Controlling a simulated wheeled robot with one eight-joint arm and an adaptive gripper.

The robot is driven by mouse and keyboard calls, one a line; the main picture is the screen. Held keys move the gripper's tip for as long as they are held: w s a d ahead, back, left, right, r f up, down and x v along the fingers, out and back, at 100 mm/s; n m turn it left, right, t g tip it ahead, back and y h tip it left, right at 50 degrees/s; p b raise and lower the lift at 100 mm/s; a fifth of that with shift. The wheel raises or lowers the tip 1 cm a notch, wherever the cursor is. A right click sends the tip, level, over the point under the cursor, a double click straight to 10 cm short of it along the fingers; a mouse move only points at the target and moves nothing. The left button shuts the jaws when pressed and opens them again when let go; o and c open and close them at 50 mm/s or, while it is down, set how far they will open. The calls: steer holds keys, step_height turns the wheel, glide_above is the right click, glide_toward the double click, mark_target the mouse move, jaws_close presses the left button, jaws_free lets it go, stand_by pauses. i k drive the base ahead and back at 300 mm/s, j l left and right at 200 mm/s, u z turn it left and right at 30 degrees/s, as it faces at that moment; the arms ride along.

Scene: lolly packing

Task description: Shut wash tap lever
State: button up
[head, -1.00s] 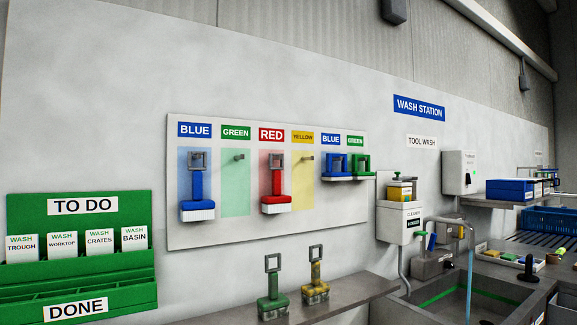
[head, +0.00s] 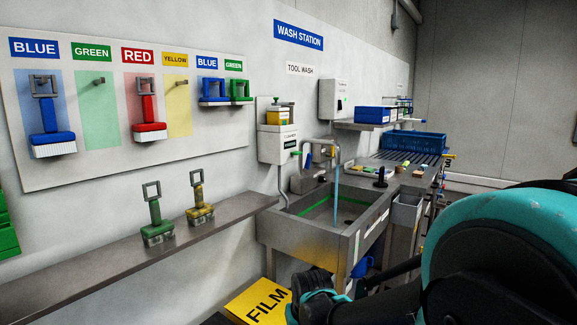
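The wash tap (head: 330,150) stands at the back of the steel basin, its curved spout over the bowl. A blue stream of water (head: 336,188) runs from it into the basin (head: 300,226). A small upright blue lever (head: 308,160) shows beside the spout above a grey block. Its exact setting is too small to tell. A dark part of my arm, which looks like my gripper (head: 317,282), is at the bottom centre, in front of and below the basin, apart from the lever. Its fingers are not clear enough to show whether it is open.
A cleaner dispenser (head: 277,143) hangs on the wall left of the tap. A narrow shelf (head: 100,262) at left holds a green brush (head: 156,222) and a yellow brush (head: 200,208). A yellow FILM board (head: 258,302) is below the basin. A counter (head: 405,180) extends right.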

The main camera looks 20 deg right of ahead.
mark_target(305, 168)
steer(key=i+l+u, duration=0.25)
steer(key=l, duration=0.2)
steer(key=l+u, duration=0.25)
steer(key=l, duration=0.2)
steer(key=i+l, duration=0.15)
steer(key=l, duration=0.7)
steer(key=i+l+u, duration=0.15)
steer(key=l, duration=1.65)
steer(key=i+l+u, duration=0.1)
steer(key=l, duration=0.75)
steer(key=k, duration=0.35)
steer(key=i+j, duration=0.2)
steer(key=z, duration=0.05)
